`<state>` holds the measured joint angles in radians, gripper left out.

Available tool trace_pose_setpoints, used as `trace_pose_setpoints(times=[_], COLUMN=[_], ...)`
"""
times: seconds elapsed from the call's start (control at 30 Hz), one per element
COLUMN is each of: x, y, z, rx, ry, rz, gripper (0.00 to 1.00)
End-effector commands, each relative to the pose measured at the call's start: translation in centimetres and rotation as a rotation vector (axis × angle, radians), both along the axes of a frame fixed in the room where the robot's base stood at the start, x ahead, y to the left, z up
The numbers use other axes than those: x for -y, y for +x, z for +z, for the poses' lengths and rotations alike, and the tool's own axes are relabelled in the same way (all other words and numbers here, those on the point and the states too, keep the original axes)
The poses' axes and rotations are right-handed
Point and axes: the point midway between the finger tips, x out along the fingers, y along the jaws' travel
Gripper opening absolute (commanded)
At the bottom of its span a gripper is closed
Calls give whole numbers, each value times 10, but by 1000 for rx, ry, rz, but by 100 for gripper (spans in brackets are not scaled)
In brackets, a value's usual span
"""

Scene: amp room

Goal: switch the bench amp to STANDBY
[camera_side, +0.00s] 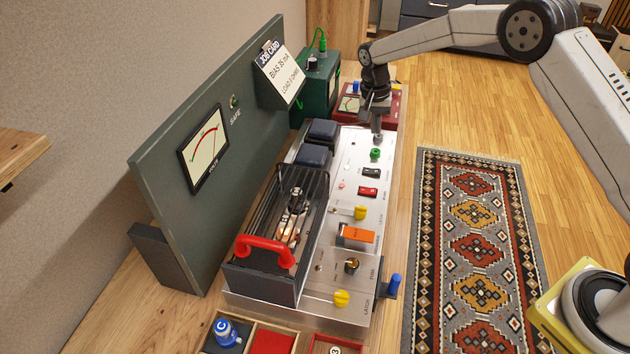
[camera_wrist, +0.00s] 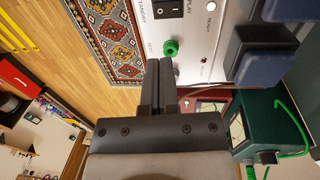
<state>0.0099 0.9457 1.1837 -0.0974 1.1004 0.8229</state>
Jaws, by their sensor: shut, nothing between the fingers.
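The bench amp (camera_side: 352,290) is a silver chassis along the bench. A black rocker switch (camera_side: 371,173) on its panel also shows in the wrist view (camera_wrist: 167,11), between the words STANDBY and PLAY. I cannot tell which side of it is pressed. A red rocker (camera_side: 368,191) is nearer the camera in the side view. My gripper (camera_side: 377,138) is shut and empty, fingers down, at the amp's far end near a green knob (camera_side: 375,154). In the wrist view my fingertips (camera_wrist: 158,66) are beside the green knob (camera_wrist: 170,47), away from the rocker; contact is unclear.
A black cage with a red handle (camera_side: 262,246) and dark blue blocks (camera_side: 313,155) stand left of the rockers. An orange cover (camera_side: 357,235) and yellow knobs (camera_side: 341,298) lie along the panel. A green box (camera_side: 317,90) and a red box (camera_side: 390,108) stand behind.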

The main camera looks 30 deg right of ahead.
Motion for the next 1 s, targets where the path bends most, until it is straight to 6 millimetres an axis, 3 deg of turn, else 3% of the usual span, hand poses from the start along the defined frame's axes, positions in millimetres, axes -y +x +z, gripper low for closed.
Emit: trace_pose_setpoints(times=[0.7, 1.0], x=[9, 11], y=[-9, -11], z=[-102, -122], rx=[-1, 2], ry=[1, 1], rz=[0, 0], gripper=[0, 0])
